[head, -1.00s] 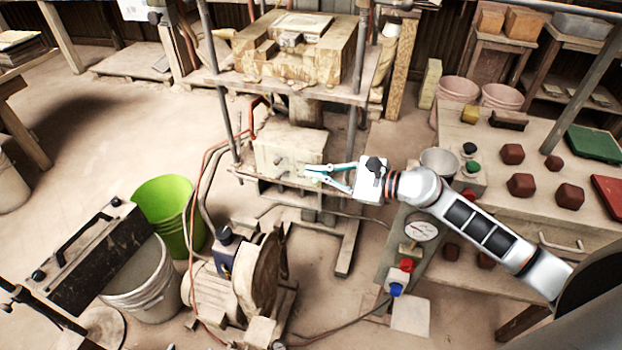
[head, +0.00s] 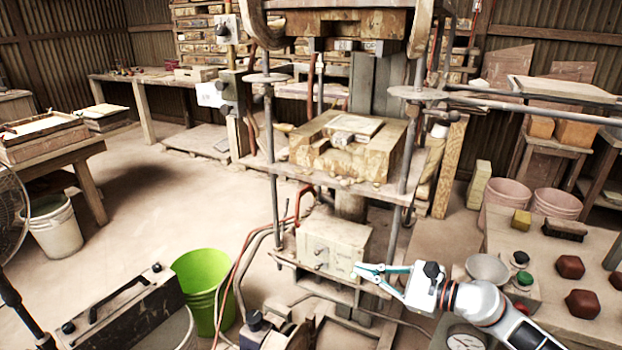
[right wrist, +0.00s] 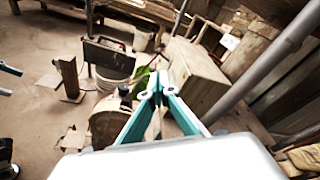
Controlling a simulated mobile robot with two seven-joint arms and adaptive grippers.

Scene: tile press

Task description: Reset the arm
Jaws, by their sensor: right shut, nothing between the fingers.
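My right gripper (head: 358,269) is in front of the lower part of the tile press, by the pale control box (head: 335,243). Its teal fingers are together with nothing between them. In the right wrist view the same gripper (right wrist: 157,76) has its fingertips meeting, and a pale box face (right wrist: 190,75) is beyond them. Whether the fingers touch anything is hard to tell. My left gripper does not show in the head view. A teal tip at the left edge of the right wrist view is too cut off to judge.
The press table (head: 352,178) holds a wooden mould block. A bench (head: 520,243) with clay lumps and a metal bowl (head: 487,267) is at right.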

